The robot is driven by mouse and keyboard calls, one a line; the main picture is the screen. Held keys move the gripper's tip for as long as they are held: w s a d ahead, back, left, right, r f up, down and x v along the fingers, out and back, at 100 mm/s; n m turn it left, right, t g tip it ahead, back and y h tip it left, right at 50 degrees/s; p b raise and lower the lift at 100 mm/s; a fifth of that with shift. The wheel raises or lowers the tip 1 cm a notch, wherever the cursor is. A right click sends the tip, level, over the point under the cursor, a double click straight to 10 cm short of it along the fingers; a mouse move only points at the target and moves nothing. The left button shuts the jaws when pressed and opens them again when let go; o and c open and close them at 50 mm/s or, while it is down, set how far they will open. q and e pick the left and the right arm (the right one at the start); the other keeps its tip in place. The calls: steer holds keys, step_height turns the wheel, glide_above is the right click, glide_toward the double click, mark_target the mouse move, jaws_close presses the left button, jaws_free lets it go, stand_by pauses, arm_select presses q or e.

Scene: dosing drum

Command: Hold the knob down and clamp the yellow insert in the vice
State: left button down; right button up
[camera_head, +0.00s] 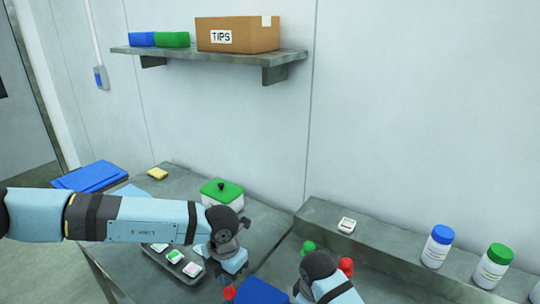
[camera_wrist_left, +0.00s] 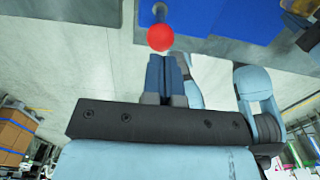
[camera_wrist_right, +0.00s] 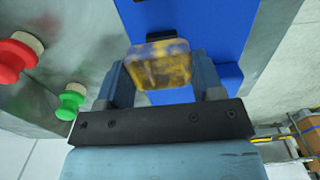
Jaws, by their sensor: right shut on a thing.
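The yellow insert (camera_wrist_right: 158,64), worn and blotchy, sits between the fingers of my right gripper (camera_wrist_right: 163,80), which is shut on it in front of the blue vice (camera_wrist_right: 215,30). The vice also shows at the bottom of the head view (camera_head: 262,292), partly hidden. In the head view the left gripper (camera_head: 232,272) is above the red ball (camera_head: 229,293).
A red button (camera_wrist_right: 15,58) and a green button (camera_wrist_right: 70,101) stand beside the vice. A tray (camera_head: 172,262) with small pieces and a green-lidded container (camera_head: 221,192) lie left. A TIPS box (camera_head: 238,35) is on the shelf.

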mark_target(229, 292)
arm_select(q)
steer(key=shift+f, duration=1.1)
steer(key=shift+f, duration=0.1)
steer(key=shift+s+f, duration=0.1)
steer(key=shift+f, duration=3.15)
arm_select(e)
steer(key=shift+f, duration=2.4)
steer(key=shift+f, duration=0.2)
steer(key=shift+f, duration=0.75)
